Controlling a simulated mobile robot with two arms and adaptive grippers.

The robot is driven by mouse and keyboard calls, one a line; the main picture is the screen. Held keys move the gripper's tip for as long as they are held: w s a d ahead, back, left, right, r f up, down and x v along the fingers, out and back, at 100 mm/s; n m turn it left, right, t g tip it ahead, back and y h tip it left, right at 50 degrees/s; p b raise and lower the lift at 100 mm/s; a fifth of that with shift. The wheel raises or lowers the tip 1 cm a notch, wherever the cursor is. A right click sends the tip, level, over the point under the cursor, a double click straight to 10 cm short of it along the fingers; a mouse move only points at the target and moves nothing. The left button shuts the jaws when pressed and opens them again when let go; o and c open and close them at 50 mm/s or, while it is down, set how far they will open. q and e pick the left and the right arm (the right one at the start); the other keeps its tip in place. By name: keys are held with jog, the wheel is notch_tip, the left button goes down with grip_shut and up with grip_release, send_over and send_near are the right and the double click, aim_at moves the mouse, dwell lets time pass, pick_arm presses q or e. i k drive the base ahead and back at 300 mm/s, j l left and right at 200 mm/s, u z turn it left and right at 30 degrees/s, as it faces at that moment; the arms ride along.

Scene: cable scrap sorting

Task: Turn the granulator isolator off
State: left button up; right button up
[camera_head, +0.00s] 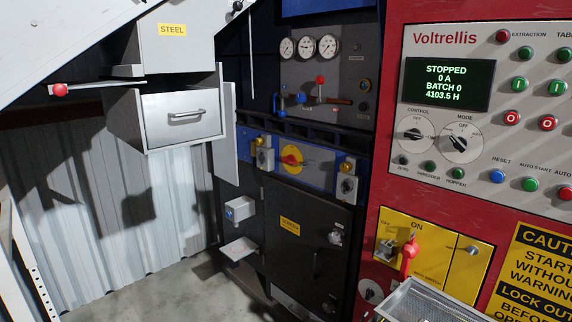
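The small print on this panel is hard to read. Neither of my grippers is in view, and nothing touches either handle.
The red cabinet's control panel (394,104) has a screen (447,84) reading STOPPED, 0 A. A metal tray (425,303) juts out at the bottom right. A steel drawer (184,130) sticks out at left. Small trays (239,249) project from the dark machine. Bare floor shows below.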

aim_at(291, 160)
jog(key=i+j+u, duration=0.25)
jog(key=j, duration=0.25)
jog(key=i+j+u, duration=0.25)
jog(key=i+j, duration=0.1)
jog(key=j, duration=0.1)
